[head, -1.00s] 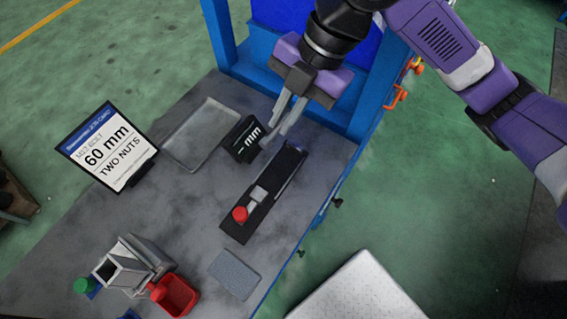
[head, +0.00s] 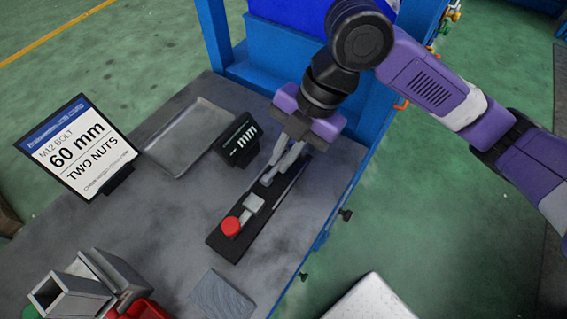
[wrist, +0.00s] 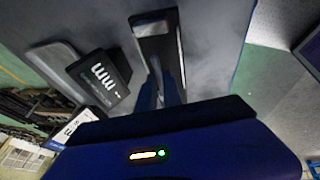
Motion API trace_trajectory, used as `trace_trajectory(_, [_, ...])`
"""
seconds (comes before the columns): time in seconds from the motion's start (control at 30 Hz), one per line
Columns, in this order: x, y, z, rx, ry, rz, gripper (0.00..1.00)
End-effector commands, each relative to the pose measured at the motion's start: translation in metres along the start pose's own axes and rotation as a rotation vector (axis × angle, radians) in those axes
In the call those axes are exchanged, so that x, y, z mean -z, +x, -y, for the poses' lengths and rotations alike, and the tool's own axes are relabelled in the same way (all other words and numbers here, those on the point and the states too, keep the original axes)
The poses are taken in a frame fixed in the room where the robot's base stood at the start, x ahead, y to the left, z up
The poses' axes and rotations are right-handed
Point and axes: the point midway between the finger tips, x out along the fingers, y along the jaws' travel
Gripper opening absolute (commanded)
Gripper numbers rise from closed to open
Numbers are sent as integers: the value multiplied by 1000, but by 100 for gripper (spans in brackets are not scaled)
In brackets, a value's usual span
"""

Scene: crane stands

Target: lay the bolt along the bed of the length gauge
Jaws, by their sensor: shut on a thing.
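The length gauge (head: 222,241) is a long black bed on the grey bench, with a grey sliding block (head: 254,204) and a red knob (head: 230,226) at its near end. Its bed also shows in the wrist view (wrist: 152,25). My gripper (head: 268,181) points down over the far part of the bed, its fingers close together.
A black "mm" display (head: 240,141) stands just left of the gripper. A sign (head: 75,150) reads M12 bolt, 60 mm, two nuts. Grey bins (head: 75,290) and a grey pad (head: 220,296) are nearer. A blue frame (head: 215,35) rises behind.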

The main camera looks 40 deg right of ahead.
Motion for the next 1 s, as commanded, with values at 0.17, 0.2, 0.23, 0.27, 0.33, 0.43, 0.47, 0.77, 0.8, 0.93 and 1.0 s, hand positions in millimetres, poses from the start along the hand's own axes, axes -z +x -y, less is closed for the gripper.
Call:
trace_trajectory(0.17, [-6, 16, 4, -1, 0, 1, 0])
trace_trajectory(0.2, [-6, 16, 4, -1, 0, 1, 0])
trace_trajectory(0.23, [-6, 15, 4, -1, -1, 1, 0])
trace_trajectory(0.27, [-6, 15, 4, -1, 0, 1, 0])
trace_trajectory(0.33, [-6, 15, 4, -1, 0, 1, 0])
trace_trajectory(0.43, [-6, 16, 4, -1, 0, 1, 0])
trace_trajectory(0.47, [-6, 17, 4, -1, 0, 1, 0])
trace_trajectory(0.77, [-9, 24, 6, -1, -1, 1, 0])
trace_trajectory(0.8, [-9, 25, 6, -1, -1, 1, 0])
trace_trajectory(0.93, [-10, 26, 6, -1, -1, 1, 0])
trace_trajectory(1.0, [-9, 26, 6, 0, -1, 1, 14])
